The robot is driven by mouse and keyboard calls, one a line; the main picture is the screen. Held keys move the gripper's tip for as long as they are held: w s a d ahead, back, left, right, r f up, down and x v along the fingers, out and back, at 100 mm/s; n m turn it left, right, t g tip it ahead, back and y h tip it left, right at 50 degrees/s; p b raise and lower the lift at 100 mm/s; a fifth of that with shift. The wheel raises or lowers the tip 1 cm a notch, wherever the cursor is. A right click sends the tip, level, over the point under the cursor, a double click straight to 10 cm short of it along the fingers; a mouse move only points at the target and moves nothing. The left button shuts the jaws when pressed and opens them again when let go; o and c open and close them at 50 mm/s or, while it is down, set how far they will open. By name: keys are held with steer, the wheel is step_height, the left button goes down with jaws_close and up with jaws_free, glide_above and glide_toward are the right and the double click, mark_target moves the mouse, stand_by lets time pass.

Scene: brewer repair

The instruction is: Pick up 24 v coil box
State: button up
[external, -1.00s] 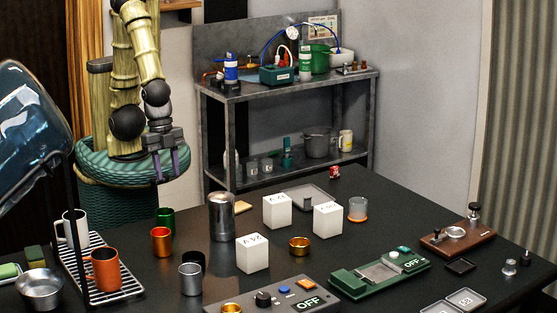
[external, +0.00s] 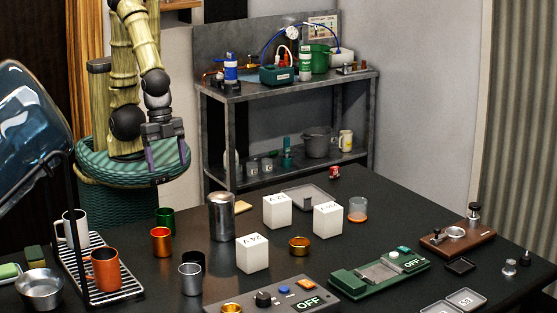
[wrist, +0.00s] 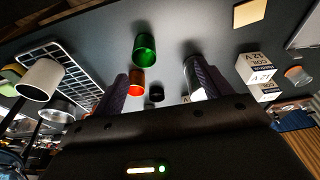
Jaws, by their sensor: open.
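The 24 V coil box (external: 253,254) is a white cube with dark lettering on top, standing on the dark table left of two similar cubes. In the wrist view it is mostly hidden behind the right finger. A cube marked 12 V (external: 277,211) stands behind it, and another white cube (external: 327,218), its label hard to read, stands to the right. My gripper (external: 168,160) is open and empty, high beyond the table's far left side and well away from the coil box. Its fingers also show in the wrist view (wrist: 160,88).
A steel tumbler (external: 222,217) stands close behind the 24 V box. Green (external: 165,221) and orange (external: 161,242) cups, a grey cup (external: 190,279) and a drying rack (external: 118,277) lie left. A control panel (external: 275,298) and brass ring (external: 299,246) are near the box.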

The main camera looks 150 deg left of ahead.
steer(key=w+a+r+n+g+h+b, duration=0.1)
steer(key=w+a+n+h, duration=0.2)
steer(key=w+n, duration=0.65)
steer(key=w+a+r+n+g+h+b, duration=0.1)
steer(key=w+a+r+n+h, duration=0.2)
steer(key=w, duration=1.1)
steer(key=w+a+f+n+t+h+b, duration=0.1)
steer(key=w+a+n+h, duration=0.25)
steer(key=a, duration=0.35)
steer(key=w+a+f+n+t+h+b, duration=0.1)
steer(key=w+a+n+h, duration=0.25)
steer(key=a, duration=0.35)
steer(key=shift+n+y, duration=0.35)
steer(key=shift+y, duration=0.15)
steer(key=f, duration=0.5)
steer(key=shift+s+d+f, duration=0.15)
steer(key=shift+d+f, duration=0.2)
steer(key=shift+f, duration=0.05)
steer(key=shift+d, duration=0.1)
